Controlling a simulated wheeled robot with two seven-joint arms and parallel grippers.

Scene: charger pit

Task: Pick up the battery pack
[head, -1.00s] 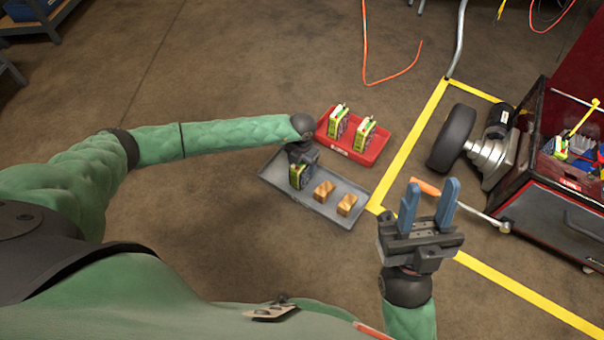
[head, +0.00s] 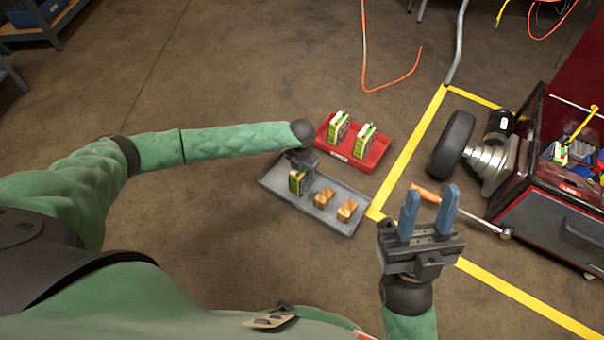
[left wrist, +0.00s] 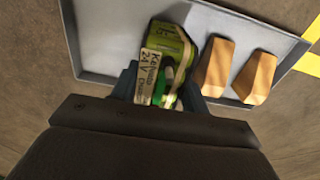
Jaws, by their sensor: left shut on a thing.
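A green and black battery pack (head: 296,183) with a pale label is at the left part of the grey tray (head: 333,222). My left gripper (head: 299,172) comes down over it from above and is shut on it. The left wrist view shows the battery pack (left wrist: 168,62) between the blue fingers, its label facing the camera. I cannot tell whether it touches the tray. Two more battery packs (head: 337,131) (head: 364,140) stand in the red tray (head: 372,158) behind.
Two wooden blocks (head: 324,197) (head: 347,211) sit in the grey tray beside the held pack. Yellow floor tape (head: 405,150) runs right of the trays.

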